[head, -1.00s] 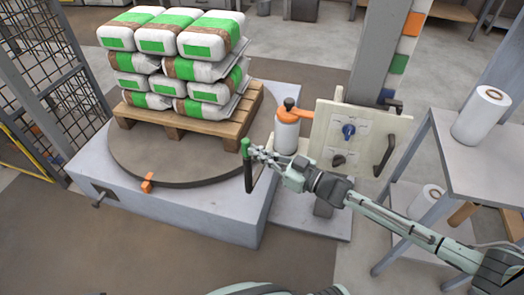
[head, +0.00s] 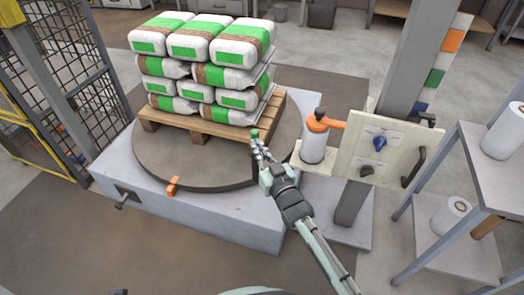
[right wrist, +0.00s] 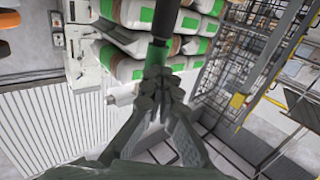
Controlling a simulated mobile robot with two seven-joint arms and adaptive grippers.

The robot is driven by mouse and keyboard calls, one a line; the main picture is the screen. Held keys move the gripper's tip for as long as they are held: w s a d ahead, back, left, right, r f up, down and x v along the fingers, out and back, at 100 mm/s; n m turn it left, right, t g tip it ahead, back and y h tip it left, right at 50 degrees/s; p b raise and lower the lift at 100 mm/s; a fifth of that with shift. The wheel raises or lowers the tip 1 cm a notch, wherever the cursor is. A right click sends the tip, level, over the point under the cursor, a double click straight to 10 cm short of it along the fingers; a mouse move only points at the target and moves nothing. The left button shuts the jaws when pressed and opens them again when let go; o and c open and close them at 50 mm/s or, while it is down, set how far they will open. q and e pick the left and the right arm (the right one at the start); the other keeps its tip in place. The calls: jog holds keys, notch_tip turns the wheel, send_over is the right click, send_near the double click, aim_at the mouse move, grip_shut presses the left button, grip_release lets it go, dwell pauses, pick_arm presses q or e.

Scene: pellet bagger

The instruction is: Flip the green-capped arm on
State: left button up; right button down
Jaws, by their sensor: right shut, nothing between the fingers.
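The green-capped arm is a dark rod with a green cap (head: 254,134) at the front right edge of the turntable base. Its lower part is hidden behind my right gripper in the head view. My right gripper (head: 261,153) is shut and empty, with its fingertips just below and right of the cap. In the right wrist view the green part (right wrist: 157,62) and black rod lie straight ahead of the closed fingertips (right wrist: 157,78). They appear to touch, but a small gap cannot be ruled out. My left gripper is not in view.
A pallet (head: 200,125) of white and green bags stands on the round turntable (head: 150,165). A table (head: 470,165) with rolls is farther right. A mesh fence (head: 70,80) stands at left.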

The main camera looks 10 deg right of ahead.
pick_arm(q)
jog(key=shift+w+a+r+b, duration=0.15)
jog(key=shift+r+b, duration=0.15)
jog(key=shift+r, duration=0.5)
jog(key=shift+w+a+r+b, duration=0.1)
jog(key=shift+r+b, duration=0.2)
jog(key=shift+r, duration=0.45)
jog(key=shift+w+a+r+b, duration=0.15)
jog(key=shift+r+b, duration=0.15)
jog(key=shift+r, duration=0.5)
pick_arm(e)
jog(key=x, duration=0.7)
jog(key=shift+w+a, duration=0.15)
jog(key=shift+w, duration=0.15)
